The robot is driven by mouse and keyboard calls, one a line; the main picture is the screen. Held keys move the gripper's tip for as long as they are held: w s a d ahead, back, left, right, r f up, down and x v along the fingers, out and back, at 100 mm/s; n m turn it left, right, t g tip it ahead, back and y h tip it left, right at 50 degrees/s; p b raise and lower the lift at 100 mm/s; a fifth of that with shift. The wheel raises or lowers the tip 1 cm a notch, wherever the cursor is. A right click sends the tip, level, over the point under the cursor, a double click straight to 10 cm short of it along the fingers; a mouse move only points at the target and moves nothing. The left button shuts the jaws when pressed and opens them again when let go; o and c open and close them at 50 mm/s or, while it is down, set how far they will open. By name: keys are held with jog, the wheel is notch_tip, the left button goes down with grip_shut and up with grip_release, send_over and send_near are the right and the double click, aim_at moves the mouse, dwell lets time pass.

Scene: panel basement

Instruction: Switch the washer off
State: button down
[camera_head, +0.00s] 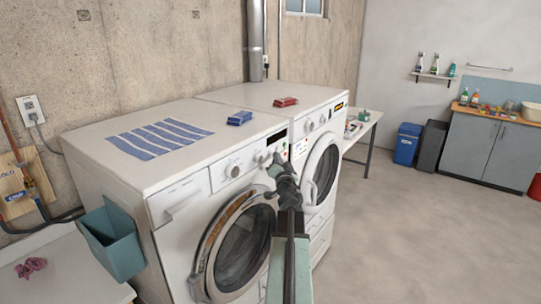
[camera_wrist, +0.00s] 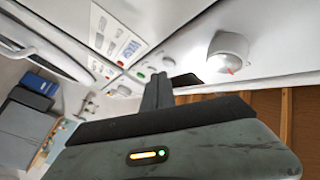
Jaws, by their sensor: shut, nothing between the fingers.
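Two white front-loading machines stand side by side: a nearer left one (camera_head: 177,228) and a farther right one (camera_head: 322,222). Which is the washer is not clear from the pictures. The left one has a round dial (camera_head: 234,170) on its front panel and a dark display (camera_head: 277,137). My gripper (camera_head: 277,166) is shut and empty in front of the panel's right part. In the wrist view the closed fingers (camera_wrist: 163,88) are close to the panel, beside the white dial (camera_wrist: 228,50) and small green (camera_wrist: 140,76) and red (camera_wrist: 120,63) buttons. Contact cannot be told.
A striped cloth (camera_head: 160,138), a blue box (camera_head: 239,118) and a red box (camera_head: 285,102) lie on the machine tops. A teal bin (camera_head: 112,245) hangs on the left side. Blue (camera_head: 407,144) and dark bins stand farther back.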

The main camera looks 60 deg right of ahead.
jog(key=s, duration=0.6)
dwell(0.4)
